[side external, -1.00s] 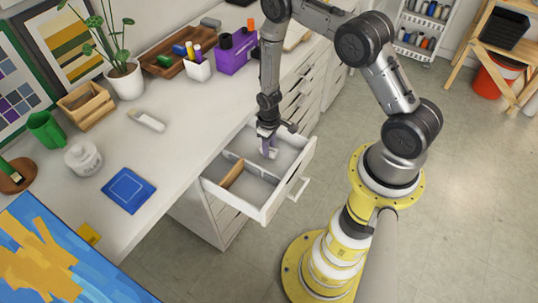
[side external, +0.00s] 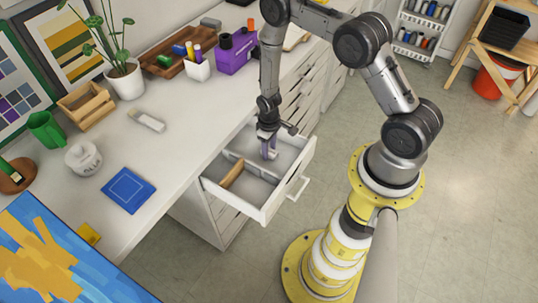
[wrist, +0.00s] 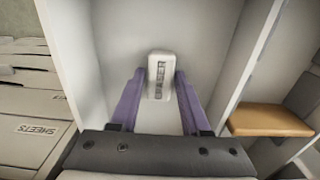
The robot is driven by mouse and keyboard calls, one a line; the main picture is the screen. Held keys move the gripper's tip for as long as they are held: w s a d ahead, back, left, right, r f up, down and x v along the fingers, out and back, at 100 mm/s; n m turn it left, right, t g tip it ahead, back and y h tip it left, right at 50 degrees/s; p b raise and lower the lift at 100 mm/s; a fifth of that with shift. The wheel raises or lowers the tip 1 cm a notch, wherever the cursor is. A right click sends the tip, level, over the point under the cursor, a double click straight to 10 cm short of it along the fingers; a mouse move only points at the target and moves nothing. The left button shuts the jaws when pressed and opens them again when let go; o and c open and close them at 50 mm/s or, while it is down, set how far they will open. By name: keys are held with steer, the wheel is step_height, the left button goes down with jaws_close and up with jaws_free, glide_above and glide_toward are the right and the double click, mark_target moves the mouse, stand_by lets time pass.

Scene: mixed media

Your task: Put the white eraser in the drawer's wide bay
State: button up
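The open drawer (side external: 284,202) juts out from the desk's white cabinet. Its inner walls split it into bays. My gripper (side external: 268,152) points down into the large far bay, its dark body above the drawer and its purple fingers inside. In the wrist view my gripper (wrist: 160,88) has one purple finger along each side of the white eraser (wrist: 160,76), apparently shut on it. The eraser's lettered face shows. It is only a small pale patch in the side view. Whether it touches the bay floor cannot be told.
A tan block (side external: 232,175) lies in a nearer bay, beyond the divider (wrist: 247,60) in the wrist view. The drawer walls stand close around my gripper.

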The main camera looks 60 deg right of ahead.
steer(key=o, duration=0.6)
steer(key=shift+c, duration=0.2)
steer(key=c, duration=0.4)
step_height(320, 180, up, 9)
stand_by(0.4)
